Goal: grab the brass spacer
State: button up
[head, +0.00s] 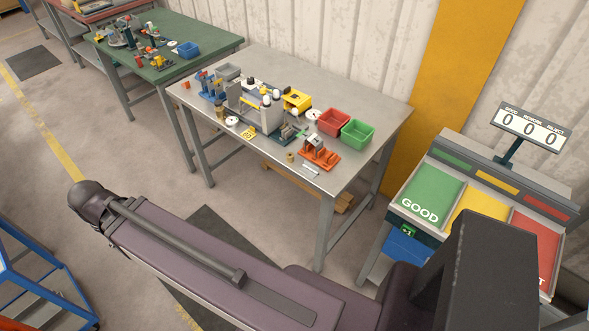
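A small brass-coloured cylinder, which looks like the brass spacer (290,157), stands near the front edge of the grey metal table (372,108). It is just left of an orange fixture (319,154). It is too small to make out in detail. My arm crosses the foreground, well apart from the table. My gripper is not in view.
A sorting station (433,196) stands at the right, and a green-topped table (205,35) behind left. The grey table's right end is clear.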

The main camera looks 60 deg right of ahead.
aim_at(290, 156)
jog(key=k, duration=2)
jog(key=z, duration=1.1)
jog(key=i, duration=1)
jog(key=u, duration=0.05)
